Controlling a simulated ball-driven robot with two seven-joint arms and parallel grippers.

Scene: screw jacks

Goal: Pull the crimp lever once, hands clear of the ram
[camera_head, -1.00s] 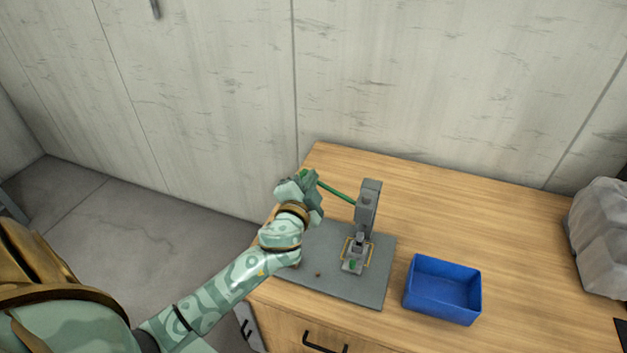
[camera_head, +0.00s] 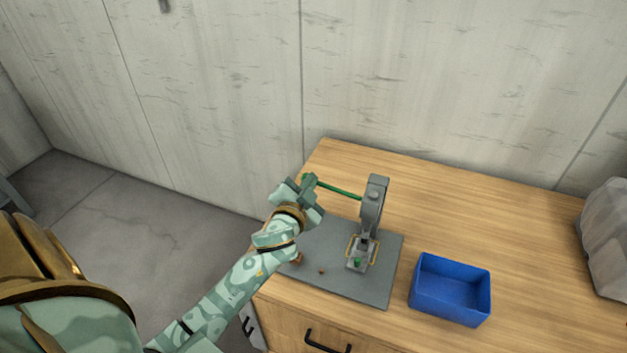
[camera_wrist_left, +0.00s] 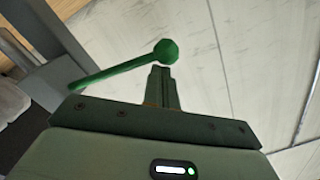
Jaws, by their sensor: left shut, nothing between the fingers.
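The grey crimp press (camera_head: 374,205) stands upright on a grey mat (camera_head: 340,285) on the wooden bench. Its green crimp lever (camera_head: 340,190) reaches left from the press head, sloping up slightly to a round knob. A small green piece (camera_head: 357,262) sits in the press base, below the ram. My left gripper (camera_head: 309,184) is at the lever's knob end, away from the ram. In the left wrist view, its fingers (camera_wrist_left: 162,78) are shut and empty, just below the knob (camera_wrist_left: 165,52) in the picture; contact is hard to tell. My right gripper is not in view.
An empty-looking blue bin (camera_head: 450,290) stands right of the mat. Small brown bits (camera_head: 321,271) lie on the mat near its front left. The bench behind the press is clear up to the wall.

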